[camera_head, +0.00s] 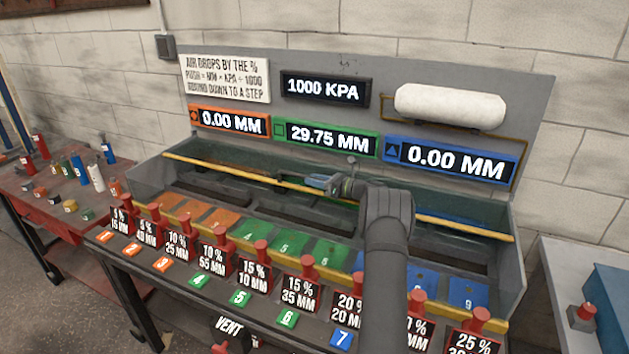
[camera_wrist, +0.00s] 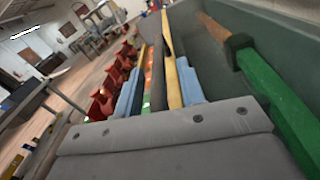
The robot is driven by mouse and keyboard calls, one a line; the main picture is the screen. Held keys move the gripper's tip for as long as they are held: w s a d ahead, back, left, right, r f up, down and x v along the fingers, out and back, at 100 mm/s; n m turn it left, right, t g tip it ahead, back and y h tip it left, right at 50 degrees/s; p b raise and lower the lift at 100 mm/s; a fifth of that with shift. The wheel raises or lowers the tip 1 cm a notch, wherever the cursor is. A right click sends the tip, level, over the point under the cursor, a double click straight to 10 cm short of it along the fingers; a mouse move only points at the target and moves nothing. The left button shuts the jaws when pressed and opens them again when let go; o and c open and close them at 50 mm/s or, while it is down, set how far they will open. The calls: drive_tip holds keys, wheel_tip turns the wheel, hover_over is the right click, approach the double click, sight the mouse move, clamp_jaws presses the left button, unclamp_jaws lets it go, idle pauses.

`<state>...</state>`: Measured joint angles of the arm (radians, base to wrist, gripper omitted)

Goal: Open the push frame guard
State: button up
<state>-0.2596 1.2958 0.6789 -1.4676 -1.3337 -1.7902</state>
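The push frame guard is a clear panel (camera_head: 150,180) over the bench trough, with a long yellow bar (camera_head: 465,228) running across it. My gripper (camera_head: 322,183) is at the middle of this bar, with its blue fingers pointing left. In the wrist view, the yellow bar (camera_wrist: 171,62) runs between the two blue fingers of my gripper (camera_wrist: 160,95). The bar lies close to the right finger, and a gap shows on the left. Whether it touches the right finger is not clear. My arm hides part of the bar and the trough.
Orange, green (camera_head: 290,243) and blue tiles lie behind a row of red plungers (camera_head: 308,268) with percentage labels. Side tables stand left and right.

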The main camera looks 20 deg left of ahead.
drive_tip(key=d, duration=1.7)
drive_tip(key=shift+a, duration=0.15)
drive_tip(key=a, duration=1.7)
drive_tip(key=shift+a, duration=0.15)
